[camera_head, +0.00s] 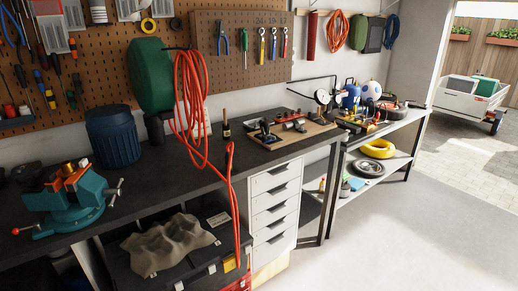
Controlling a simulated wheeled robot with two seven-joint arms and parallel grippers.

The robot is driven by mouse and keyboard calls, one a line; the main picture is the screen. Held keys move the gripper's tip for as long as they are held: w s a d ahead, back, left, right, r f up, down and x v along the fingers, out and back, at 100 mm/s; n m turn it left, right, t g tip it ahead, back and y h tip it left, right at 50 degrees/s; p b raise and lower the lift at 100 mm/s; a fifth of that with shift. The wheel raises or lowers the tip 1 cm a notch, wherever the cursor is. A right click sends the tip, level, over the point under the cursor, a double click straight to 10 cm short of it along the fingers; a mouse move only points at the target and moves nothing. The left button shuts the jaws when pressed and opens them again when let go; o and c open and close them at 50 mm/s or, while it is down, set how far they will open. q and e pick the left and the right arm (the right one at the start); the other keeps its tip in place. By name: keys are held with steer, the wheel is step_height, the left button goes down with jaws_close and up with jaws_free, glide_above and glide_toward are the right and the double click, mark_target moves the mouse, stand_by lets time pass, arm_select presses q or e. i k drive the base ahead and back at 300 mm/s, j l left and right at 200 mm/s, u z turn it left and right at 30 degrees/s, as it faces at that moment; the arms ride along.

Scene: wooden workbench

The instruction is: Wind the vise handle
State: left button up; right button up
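A teal vise (75,203) with orange parts near its jaws stands on the dark workbench (150,182) at the left. A thin silver crossbar handle (117,189) sticks out at the right side of the vise. A short lever with a red ball end (16,231) sticks out at the lower left of the vise, near its round base. Neither of my grippers shows in this view, and nothing touches the vise handle.
A blue ribbed drum (112,137) stands behind the vise. A grey cloth (165,245) lies below. The floor (400,240) at the right is clear.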

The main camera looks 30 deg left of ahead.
mark_target(114, 193)
steer(key=i+u, duration=0.4)
steer(key=i+l+u, duration=0.2)
steer(key=i+u, duration=0.15)
steer(key=i, duration=0.15)
steer(key=i+l+u, duration=0.25)
steer(key=i+u, duration=0.15)
